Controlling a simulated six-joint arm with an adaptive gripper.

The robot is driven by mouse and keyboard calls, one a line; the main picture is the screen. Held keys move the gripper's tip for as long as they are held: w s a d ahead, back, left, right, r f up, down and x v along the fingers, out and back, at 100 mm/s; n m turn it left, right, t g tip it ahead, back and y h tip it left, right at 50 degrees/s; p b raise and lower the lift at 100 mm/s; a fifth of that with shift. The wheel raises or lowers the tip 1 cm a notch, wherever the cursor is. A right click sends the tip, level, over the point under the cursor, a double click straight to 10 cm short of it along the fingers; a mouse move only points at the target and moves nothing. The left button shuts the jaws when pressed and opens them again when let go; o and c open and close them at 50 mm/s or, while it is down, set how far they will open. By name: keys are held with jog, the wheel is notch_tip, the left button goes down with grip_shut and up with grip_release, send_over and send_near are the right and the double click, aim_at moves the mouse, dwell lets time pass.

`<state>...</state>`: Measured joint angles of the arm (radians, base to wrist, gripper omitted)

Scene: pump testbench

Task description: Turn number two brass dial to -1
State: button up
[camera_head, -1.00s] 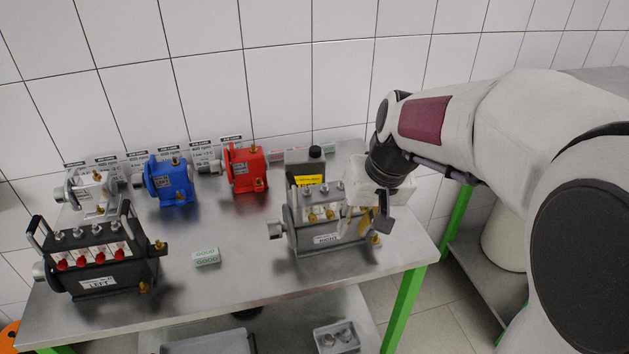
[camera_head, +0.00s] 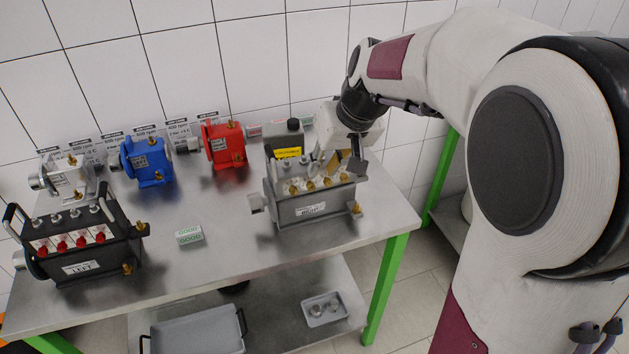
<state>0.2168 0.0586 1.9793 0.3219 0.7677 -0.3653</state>
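The grey pump unit (camera_head: 308,208) labelled RIGHT stands on the right part of the metal table. A row of several small brass dials (camera_head: 310,185) runs along its top front, with white tags. Their numbers and settings are too small to read. My gripper (camera_head: 346,163) is above the right end of this unit, close to the rightmost dials. It points down and partly hides the unit's back right. One dark finger shows clearly, but I cannot tell the gap between the fingers or any contact with a dial.
A black unit (camera_head: 82,245) labelled LEFT with red dials stands at the front left. White (camera_head: 68,178), blue (camera_head: 148,160) and red (camera_head: 224,144) pumps line the back.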

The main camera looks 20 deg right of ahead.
aim_at(313, 186)
jog(key=shift+x, duration=3.8)
grip_shut()
